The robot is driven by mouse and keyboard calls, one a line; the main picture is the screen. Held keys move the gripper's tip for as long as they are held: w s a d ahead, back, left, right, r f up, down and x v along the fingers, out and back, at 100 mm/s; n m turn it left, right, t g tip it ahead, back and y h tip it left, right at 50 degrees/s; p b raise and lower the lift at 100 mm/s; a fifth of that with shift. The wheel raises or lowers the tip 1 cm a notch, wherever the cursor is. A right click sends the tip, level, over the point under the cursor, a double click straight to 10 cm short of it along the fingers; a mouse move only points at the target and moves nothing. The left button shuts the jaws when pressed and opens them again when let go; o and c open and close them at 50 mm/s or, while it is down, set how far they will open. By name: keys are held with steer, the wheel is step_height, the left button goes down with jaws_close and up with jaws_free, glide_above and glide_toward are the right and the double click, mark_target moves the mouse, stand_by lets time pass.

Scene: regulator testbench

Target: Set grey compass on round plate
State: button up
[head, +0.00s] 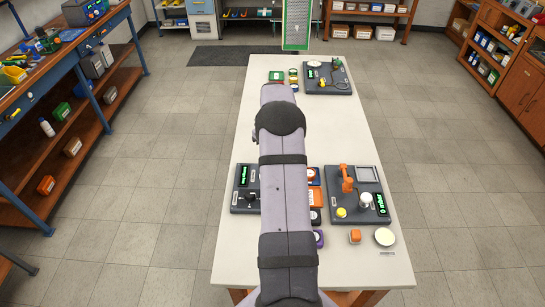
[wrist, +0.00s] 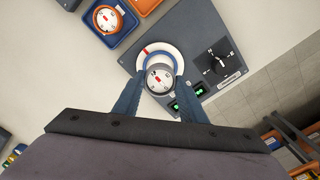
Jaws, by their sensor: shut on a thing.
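In the wrist view, my gripper (wrist: 159,88) is shut on the grey compass (wrist: 159,79), a small round thing with a pale dial and red marking. The compass is between the two blue fingertips. Beyond it lies the round plate (wrist: 147,52), a white disc with a red mark and a blue-grey ring, on a dark grey panel (wrist: 190,38). The compass overlaps the lower part of the plate in this view; whether they touch I cannot tell. In the head view my arm hides the gripper, compass and plate.
The panel has a black knob (wrist: 217,64) and green displays (wrist: 198,89). An orange-red compass (wrist: 105,18) sits in a blue tray (wrist: 127,22), beside an orange tray (wrist: 146,4). In the head view, another board (head: 355,205) stands to the right on the white table (head: 345,270).

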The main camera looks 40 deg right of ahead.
steer(key=shift+f+b, duration=1.25)
steer(key=shift+f, duration=0.75)
steer(key=shift+f, duration=0.55)
stand_by(0.4)
steer(key=o, duration=1.2)
steer(key=shift+c, duration=0.2)
steer(key=shift+o, duration=0.5)
steer(key=shift+o, duration=1.4)
steer(key=shift+r, duration=0.1)
steer(key=shift+r+p, duration=2.7)
steer(key=shift+r, duration=1.3)
